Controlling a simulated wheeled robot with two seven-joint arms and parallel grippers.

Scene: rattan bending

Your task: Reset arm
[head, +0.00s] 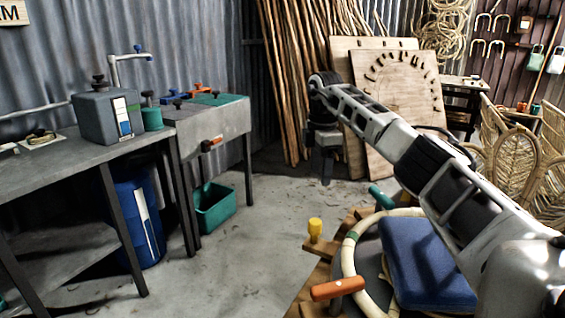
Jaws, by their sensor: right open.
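My right arm reaches in from the right edge and stretches up and away across the middle of the head view. My right gripper (326,178) hangs at its far end, pointing down in front of the rattan poles and wooden boards. It is open, and I see nothing held in it. My left gripper is not in view.
The workbench bears a bent rattan hoop (350,262), a blue pad (425,262), an orange-handled clamp (338,288) and a yellow knob (315,230). A grey table (60,165) and sink (215,125) stand left. A green bin (213,208) sits on the floor. Open floor (245,255) lies between.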

